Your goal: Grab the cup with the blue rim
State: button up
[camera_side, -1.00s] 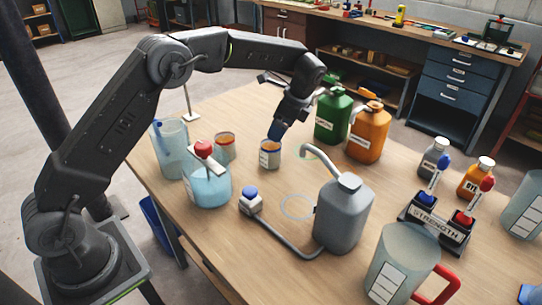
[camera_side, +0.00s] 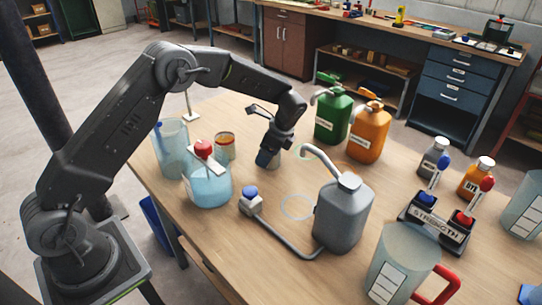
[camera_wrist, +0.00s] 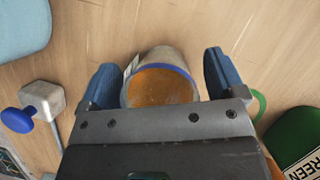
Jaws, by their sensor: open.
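The cup with the blue rim (camera_wrist: 160,86) shows in the wrist view with orange-brown contents inside. It stands upright on the wooden table between the two blue fingers of my gripper (camera_wrist: 160,74). The fingers are open, one on each side, with a visible gap to the cup, wider on the right.
Green (camera_side: 333,115) and orange (camera_side: 369,134) jugs stand to the right. A grey can (camera_side: 342,215) with a curved spout is nearby.

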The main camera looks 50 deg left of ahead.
jog(key=shift+c, duration=0.2)
jog(key=c, duration=1)
jog(key=shift+r, duration=0.15)
